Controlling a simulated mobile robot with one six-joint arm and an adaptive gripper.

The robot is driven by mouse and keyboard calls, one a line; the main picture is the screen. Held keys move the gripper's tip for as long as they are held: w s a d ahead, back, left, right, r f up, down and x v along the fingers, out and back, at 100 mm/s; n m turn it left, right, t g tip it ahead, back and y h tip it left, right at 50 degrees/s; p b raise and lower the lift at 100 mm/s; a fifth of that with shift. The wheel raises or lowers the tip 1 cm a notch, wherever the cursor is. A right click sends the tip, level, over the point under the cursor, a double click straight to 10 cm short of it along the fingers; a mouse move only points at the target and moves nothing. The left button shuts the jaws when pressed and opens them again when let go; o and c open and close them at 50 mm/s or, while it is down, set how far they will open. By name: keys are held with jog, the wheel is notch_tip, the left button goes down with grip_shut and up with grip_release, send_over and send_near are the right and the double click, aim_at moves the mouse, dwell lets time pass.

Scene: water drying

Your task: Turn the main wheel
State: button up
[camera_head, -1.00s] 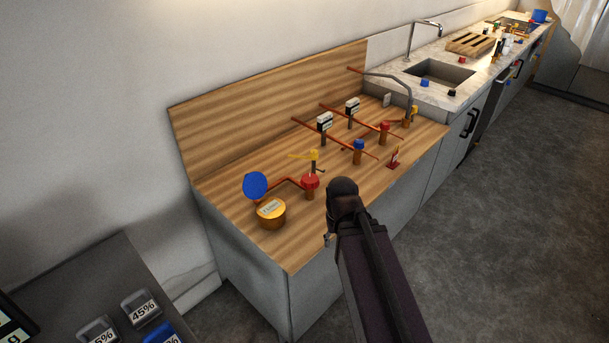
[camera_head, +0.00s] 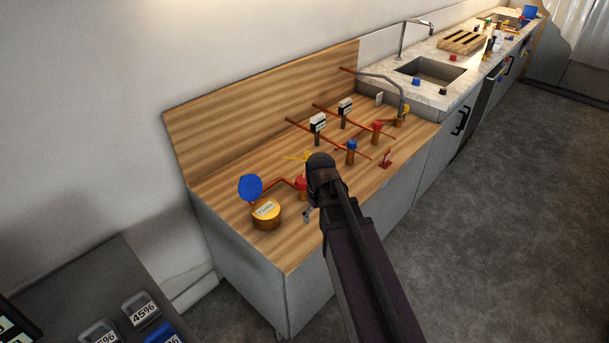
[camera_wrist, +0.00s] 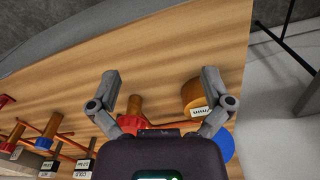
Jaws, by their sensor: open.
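Which wheel is the main one is not marked. A brass meter (camera_head: 266,214) with a raised blue lid (camera_head: 250,187) stands to its left. In the wrist view the meter (camera_wrist: 194,95) lies near the right finger. My gripper (camera_wrist: 160,78) is open and empty, with its fingers spread above the counter. I cannot tell whether it touches anything.
Blue (camera_head: 351,146) and red (camera_head: 377,127) valves, pipes and a small red part (camera_head: 386,158) stand farther right. The wooden backboard (camera_head: 270,105) borders the counter.

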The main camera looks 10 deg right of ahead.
aim_at(304, 179)
jog(key=w+r+n+p, duration=0.4)
jog(key=w+n, duration=0.2)
jog(key=w, duration=0.5)
jog(key=w+r+n+p, duration=0.4)
jog(key=w+r+n, duration=0.1)
jog(key=w, duration=0.5)
jog(key=shift+w+n, duration=0.35)
jog(key=shift+n, duration=0.15)
jog(key=shift+f, duration=0.15)
notch_tip(304, 179, down, 14)
jog(key=b, duration=1.3)
jog(key=shift+r+b, duration=0.25)
jog(key=shift+b, duration=0.15)
jog(key=shift+c, duration=0.2)
jog(key=shift+s, duration=0.1)
jog(key=c, duration=0.8)
